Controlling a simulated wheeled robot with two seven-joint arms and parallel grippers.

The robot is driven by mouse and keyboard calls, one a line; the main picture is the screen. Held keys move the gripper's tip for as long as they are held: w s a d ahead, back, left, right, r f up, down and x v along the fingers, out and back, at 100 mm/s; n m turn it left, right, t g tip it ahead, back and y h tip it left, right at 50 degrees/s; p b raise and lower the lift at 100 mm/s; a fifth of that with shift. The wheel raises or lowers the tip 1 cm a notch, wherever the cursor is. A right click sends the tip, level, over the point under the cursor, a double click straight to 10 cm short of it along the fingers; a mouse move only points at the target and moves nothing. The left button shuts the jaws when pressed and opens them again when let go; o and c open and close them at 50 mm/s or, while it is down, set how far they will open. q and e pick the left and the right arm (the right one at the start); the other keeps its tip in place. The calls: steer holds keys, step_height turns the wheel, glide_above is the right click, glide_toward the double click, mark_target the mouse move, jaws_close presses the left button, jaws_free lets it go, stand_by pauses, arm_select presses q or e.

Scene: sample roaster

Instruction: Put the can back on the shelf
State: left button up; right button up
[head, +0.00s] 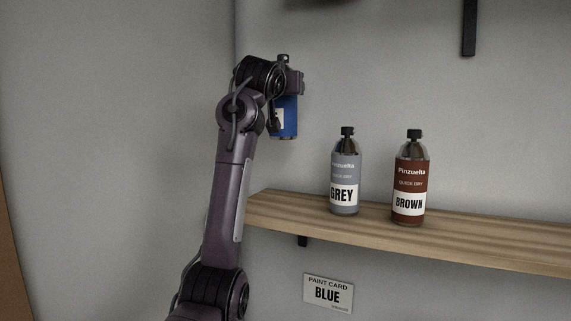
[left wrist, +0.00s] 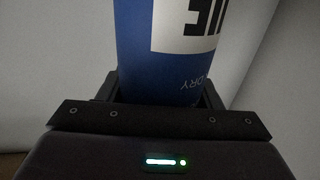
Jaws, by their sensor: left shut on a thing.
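A blue can (head: 289,118) is held in my left gripper (head: 286,92), up above the left end of the wooden shelf (head: 475,240). The can is clear of the shelf, and part of it is hidden behind the gripper in the head view. In the left wrist view the blue can (left wrist: 135,55) fills the space between the fingers, and its white label shows part of dark lettering, upside down. My right gripper is in neither view.
A grey can (head: 345,168) and a brown can (head: 410,175) stand upright on the shelf. The shelf's left end is bare. A paint card reading BLUE (head: 328,292) is on the wall below. A dark bracket (head: 469,28) hangs above.

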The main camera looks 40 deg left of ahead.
mark_target(284, 137)
arm_select(q)
steer(key=f, duration=0.6)
steer(key=shift+w+a+f+p, duration=0.1)
steer(key=shift+a+f+p, duration=0.05)
steer(key=shift+a+p, duration=0.15)
steer(key=f, duration=0.4)
steer(key=shift+w+f+p, duration=0.3)
steer(key=shift+f, duration=0.1)
steer(key=shift+s+f, duration=0.15)
steer(key=shift+f, duration=0.15)
steer(key=shift+s+d+f, duration=0.1)
steer(key=shift+f, duration=0.35)
step_height(284, 137, down, 4)
steer(key=shift+r, duration=0.25)
steer(key=o, duration=1.2)
steer(key=shift+o, duration=0.2)
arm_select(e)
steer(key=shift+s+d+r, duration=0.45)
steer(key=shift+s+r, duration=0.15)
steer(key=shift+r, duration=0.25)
